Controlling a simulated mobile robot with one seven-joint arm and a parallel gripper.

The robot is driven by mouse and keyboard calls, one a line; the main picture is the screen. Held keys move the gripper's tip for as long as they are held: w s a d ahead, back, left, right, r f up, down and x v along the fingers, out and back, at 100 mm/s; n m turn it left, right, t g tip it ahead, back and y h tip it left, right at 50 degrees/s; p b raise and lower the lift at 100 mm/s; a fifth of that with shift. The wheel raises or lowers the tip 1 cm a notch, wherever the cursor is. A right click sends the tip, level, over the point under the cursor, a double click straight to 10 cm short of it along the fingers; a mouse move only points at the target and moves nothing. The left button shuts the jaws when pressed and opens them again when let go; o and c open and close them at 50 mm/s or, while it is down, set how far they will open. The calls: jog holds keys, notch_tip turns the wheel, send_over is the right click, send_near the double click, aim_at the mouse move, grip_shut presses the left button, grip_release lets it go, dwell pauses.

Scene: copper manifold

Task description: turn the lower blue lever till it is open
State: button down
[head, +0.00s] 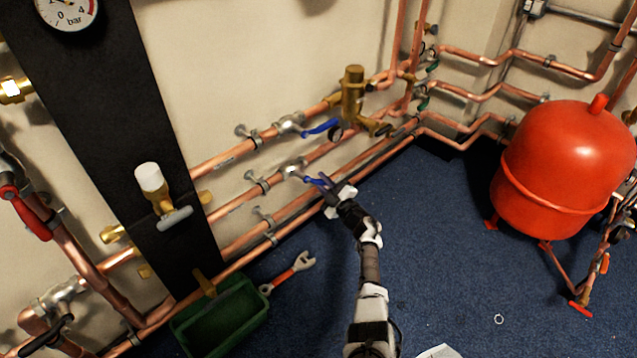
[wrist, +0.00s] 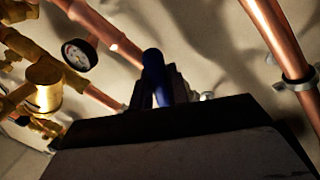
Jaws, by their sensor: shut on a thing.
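The lower blue lever (head: 315,180) sits on a valve (head: 292,172) on a copper pipe left of my gripper. My gripper (head: 328,188) is shut on the outer end of this lever. In the wrist view the blue lever (wrist: 155,75) stands between the fingers (wrist: 160,90), with the dark gripper body filling the lower part of the picture. The lever points right and slightly down from the valve in the head view. The upper blue lever (head: 320,128) is on the pipe above, free of my gripper.
Copper pipes run along the wall behind my gripper. A brass fitting (head: 352,95) stands above, and a gauge (wrist: 76,55) hangs near it.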

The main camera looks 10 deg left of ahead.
dwell(0.3)
jog(key=c, duration=1.4)
grip_release()
